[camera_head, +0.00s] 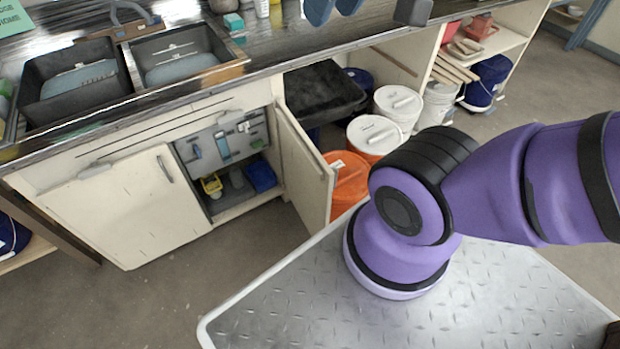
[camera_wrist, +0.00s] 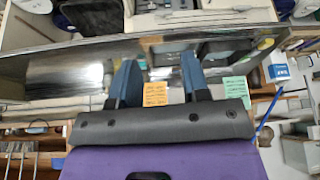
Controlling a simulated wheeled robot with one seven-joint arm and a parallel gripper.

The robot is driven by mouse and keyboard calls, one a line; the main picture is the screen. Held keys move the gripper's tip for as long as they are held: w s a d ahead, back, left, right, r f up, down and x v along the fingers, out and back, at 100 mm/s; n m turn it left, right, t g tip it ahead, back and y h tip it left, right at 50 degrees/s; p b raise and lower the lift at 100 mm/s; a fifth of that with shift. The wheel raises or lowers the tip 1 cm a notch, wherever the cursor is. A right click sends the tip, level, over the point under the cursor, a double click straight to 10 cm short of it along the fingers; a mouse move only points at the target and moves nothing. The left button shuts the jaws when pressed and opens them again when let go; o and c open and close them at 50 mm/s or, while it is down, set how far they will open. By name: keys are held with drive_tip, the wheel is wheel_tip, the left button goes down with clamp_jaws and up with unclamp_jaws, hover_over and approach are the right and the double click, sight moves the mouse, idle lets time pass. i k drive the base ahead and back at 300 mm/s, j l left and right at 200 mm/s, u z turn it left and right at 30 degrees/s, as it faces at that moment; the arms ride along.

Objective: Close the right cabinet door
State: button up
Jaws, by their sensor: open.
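The right cabinet door (camera_head: 303,168) is a cream panel under the sink counter. It stands open, swung out toward me from its right side, with the cabinet interior (camera_head: 228,150) exposed to its left. The left cabinet door (camera_head: 120,205) is shut and has a metal handle. My gripper (camera_wrist: 158,60) shows in the wrist view with its two blue fingers spread and nothing between them. Its blue fingers (camera_head: 333,8) also show at the top edge of the head view, above the counter and apart from the right door.
An orange bucket (camera_head: 346,182) stands just right of the open door, with white-lidded buckets (camera_head: 375,135) behind it. Two sinks (camera_head: 190,55) are set in the dark counter (camera_head: 285,38). Small items sit inside the cabinet. The floor (camera_head: 165,285) before the cabinet is clear.

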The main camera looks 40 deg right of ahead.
sight(310, 182)
drive_tip(key=l+u, duration=0.15)
drive_tip(key=l, duration=0.35)
drive_tip(key=l+u, duration=0.1)
drive_tip(key=l, duration=0.4)
drive_tip(key=k+l+u, duration=0.15)
drive_tip(key=l, duration=0.35)
drive_tip(key=l+u, duration=0.15)
drive_tip(key=l, duration=0.4)
drive_tip(key=k+l+u, duration=0.1)
drive_tip(key=l, duration=0.35)
drive_tip(key=k+l, duration=0.2)
drive_tip(key=k, duration=0.2)
drive_tip(key=k+l+u, duration=0.1)
drive_tip(key=k, duration=0.25)
